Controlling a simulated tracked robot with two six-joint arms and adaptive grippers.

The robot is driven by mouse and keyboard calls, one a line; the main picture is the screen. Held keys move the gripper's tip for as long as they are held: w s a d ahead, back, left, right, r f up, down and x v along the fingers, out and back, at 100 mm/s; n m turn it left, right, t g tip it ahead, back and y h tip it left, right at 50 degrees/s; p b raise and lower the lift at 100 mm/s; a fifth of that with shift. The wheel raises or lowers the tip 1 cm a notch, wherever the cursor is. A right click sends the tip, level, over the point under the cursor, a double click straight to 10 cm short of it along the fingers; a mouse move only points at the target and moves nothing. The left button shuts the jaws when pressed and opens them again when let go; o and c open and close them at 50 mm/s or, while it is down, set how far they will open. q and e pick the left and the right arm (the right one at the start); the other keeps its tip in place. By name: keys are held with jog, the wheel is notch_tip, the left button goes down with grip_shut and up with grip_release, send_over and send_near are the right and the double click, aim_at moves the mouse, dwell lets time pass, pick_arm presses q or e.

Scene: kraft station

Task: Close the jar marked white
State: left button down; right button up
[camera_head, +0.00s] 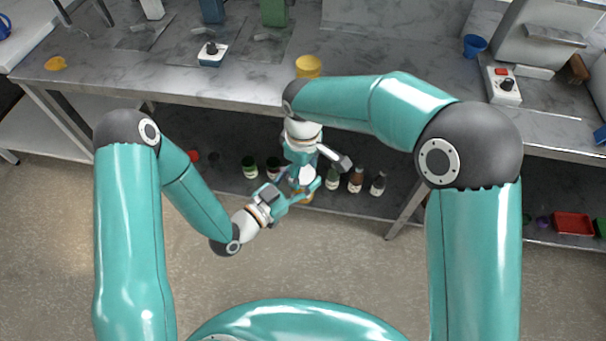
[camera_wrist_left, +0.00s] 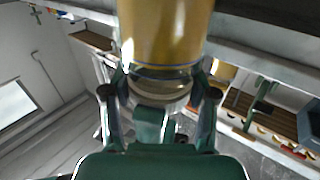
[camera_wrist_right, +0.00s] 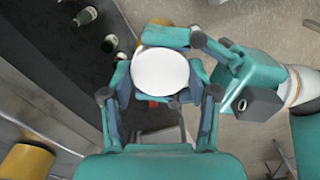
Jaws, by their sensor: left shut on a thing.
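A jar with amber contents (camera_head: 304,197) is upright in my left gripper (camera_head: 297,190), above the floor in front of the bench. The left wrist view shows the jar's amber side (camera_wrist_left: 165,32) close up, between the two fingers. A round white lid (camera_head: 307,174) is at the jar's top. From above, the lid is a full white disc (camera_wrist_right: 160,72); whether it is seated cannot be seen. My right gripper (camera_wrist_right: 161,80) points down over the jar, one finger on each side of the lid. I cannot tell whether its fingers touch the lid.
Several dark bottles (camera_head: 356,181) stand on the low shelf behind the grippers. A yellow cup (camera_head: 308,66) stands near the front edge of the grey bench (camera_head: 400,82) above. A red tray (camera_head: 573,224) lies at the far right. The floor in front is clear.

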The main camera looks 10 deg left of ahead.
jog(key=shift+c, duration=1.4)
jog(key=m, duration=0.4)
jog(key=o, duration=1.3)
jog(key=shift+r, duration=0.15)
jog(key=shift+r, duration=2.15)
